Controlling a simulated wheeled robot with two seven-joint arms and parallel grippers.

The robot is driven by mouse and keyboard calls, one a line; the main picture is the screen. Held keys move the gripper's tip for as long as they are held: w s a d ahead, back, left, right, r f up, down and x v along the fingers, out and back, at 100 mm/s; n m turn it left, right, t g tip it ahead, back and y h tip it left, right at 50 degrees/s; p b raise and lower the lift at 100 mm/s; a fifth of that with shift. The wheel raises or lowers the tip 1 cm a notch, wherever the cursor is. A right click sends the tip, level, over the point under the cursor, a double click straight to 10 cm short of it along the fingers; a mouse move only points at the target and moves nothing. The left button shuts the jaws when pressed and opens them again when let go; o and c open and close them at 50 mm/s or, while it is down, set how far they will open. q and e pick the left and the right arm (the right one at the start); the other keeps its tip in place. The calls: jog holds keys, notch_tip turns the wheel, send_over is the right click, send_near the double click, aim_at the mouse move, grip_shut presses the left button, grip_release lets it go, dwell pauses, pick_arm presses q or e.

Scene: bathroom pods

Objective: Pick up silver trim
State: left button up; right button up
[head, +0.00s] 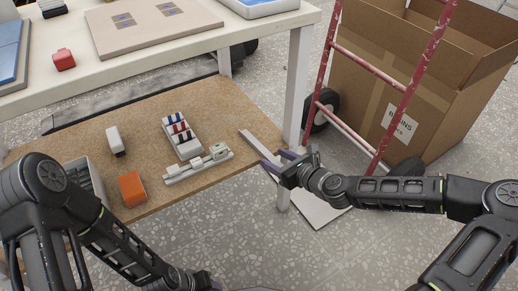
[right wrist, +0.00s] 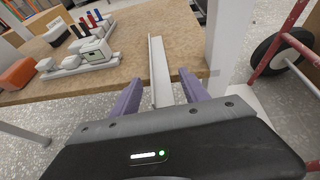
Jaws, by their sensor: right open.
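The silver trim (head: 259,144) is a long, thin, light grey strip lying on the lower brown shelf, near its right end. It also shows in the right wrist view (right wrist: 160,68), running away from me between my fingers. My right gripper (head: 275,160) is open at the shelf's front right edge, at the near end of the trim. In the right wrist view its two purple fingers (right wrist: 160,82) stand on either side of the strip with gaps. They are not closed on it. Only my left arm shows at the lower left; its fingers are out of frame.
The brown shelf (head: 85,147) also holds an orange block (head: 132,189), a white block (head: 115,141) and a rack with coloured pieces (head: 181,136). A white table leg (head: 299,85) stands close to my right gripper. A red hand truck (head: 369,67) and cardboard box (head: 420,90) are at right.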

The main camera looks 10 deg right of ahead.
jog(key=shift+c, duration=0.4)
grip_shut()
dwell(0.4)
